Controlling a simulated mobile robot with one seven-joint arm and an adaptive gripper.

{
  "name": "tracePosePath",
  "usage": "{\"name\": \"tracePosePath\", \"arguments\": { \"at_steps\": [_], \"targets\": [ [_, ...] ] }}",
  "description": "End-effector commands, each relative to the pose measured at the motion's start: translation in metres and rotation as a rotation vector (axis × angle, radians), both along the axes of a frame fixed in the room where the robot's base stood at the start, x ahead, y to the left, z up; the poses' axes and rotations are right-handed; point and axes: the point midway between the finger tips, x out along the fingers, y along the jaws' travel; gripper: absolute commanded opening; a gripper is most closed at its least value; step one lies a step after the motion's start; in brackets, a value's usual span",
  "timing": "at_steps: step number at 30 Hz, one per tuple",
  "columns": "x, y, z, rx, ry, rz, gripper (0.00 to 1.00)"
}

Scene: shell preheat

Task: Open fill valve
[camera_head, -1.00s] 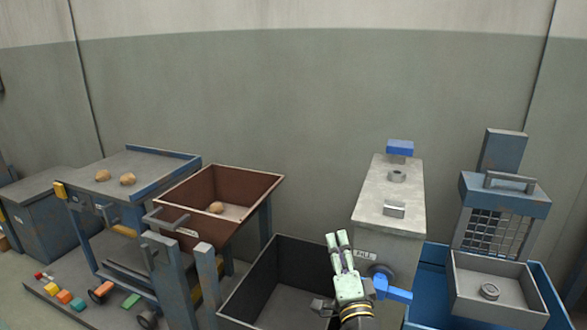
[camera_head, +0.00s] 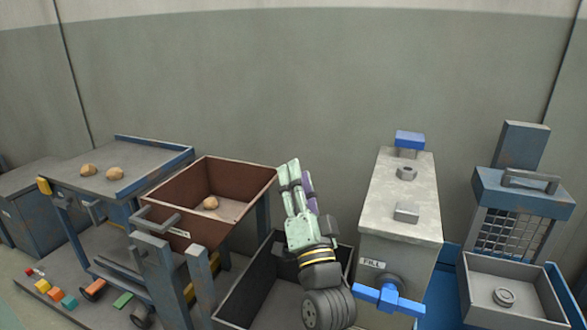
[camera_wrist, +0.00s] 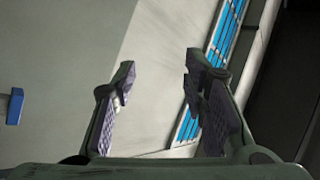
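The fill valve has a blue handle (camera_head: 388,298) on the front of a grey metal tank (camera_head: 400,200), beside a small "FILL" label (camera_head: 372,263). The handle lies roughly crosswise, with a round dark hub behind it. My gripper (camera_head: 293,172) points up, left of the tank and apart from the valve, over the dark open bin. In the wrist view my gripper (camera_wrist: 160,80) has its two fingers spread with nothing between them. A small blue piece (camera_wrist: 15,106) shows at that view's left edge; I cannot tell what it is.
A dark open bin (camera_head: 245,300) stands left of the tank. A brown tray (camera_head: 235,175) holding a lump is farther left. A grey box (camera_head: 520,268) with a ring in it and a blue-framed grille (camera_head: 510,232) stand at right.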

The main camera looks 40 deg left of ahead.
Motion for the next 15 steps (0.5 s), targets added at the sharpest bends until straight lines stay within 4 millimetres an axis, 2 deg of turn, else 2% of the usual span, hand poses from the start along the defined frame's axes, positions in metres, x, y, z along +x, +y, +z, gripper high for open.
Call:
{"name": "tracePosePath", "arguments": {
  "at_steps": [6,15],
  "targets": [
    [-0.0090,0.0033,0.0117,0.003,-0.041,-0.004,0.40],
    [-0.0096,0.0034,0.0125,0.002,-0.044,-0.005,0.39]
  ]
}}
